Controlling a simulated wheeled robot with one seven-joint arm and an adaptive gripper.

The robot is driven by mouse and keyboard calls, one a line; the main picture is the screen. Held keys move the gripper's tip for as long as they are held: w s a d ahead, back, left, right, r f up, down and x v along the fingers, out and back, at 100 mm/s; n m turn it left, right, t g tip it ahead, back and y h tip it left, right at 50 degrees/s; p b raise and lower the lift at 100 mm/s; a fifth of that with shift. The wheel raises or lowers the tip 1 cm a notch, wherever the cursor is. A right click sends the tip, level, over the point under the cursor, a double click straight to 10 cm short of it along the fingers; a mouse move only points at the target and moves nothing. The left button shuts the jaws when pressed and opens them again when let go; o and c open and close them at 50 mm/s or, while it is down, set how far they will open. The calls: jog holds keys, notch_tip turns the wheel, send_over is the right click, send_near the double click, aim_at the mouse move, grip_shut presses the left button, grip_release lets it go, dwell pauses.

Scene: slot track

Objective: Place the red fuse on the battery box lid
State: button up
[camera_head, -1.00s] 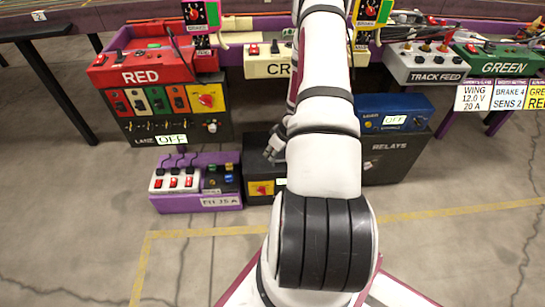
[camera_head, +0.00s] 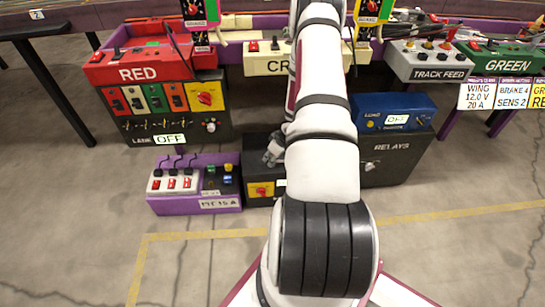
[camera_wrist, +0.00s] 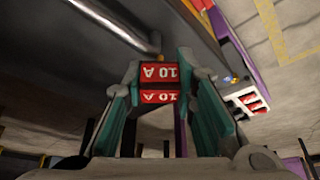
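My gripper (camera_wrist: 158,85) has its two teal-padded fingers on either side of a red fuse (camera_wrist: 158,72) marked 10 A in the wrist view. The fuse shows two red labelled faces and appears gripped between the fingertips. In the head view my gripper (camera_head: 274,150) is partly hidden by my arm, just above the left part of a dark box (camera_head: 262,170) with a yellow and red switch. The fuse cannot be made out there. I cannot tell for sure whether this dark box is the battery box; my arm hides much of its top.
A purple tray (camera_head: 195,204) with a white switch block stands left of the dark box. The RELAYS box (camera_head: 385,165), with a blue unit (camera_head: 397,108) on top, stands to the right. The RED control box (camera_head: 140,68) is behind left. Floor in front is clear.

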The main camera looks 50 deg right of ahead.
jog(key=o, duration=0.4)
jog(key=shift+r, duration=0.1)
jog(key=shift+r, duration=0.35)
jog(key=p+v, duration=0.5)
jog(key=v, duration=0.6)
jog(key=shift+s+r+p, duration=0.15)
jog(key=shift+r+p, duration=0.2)
jog(key=shift+p, duration=0.05)
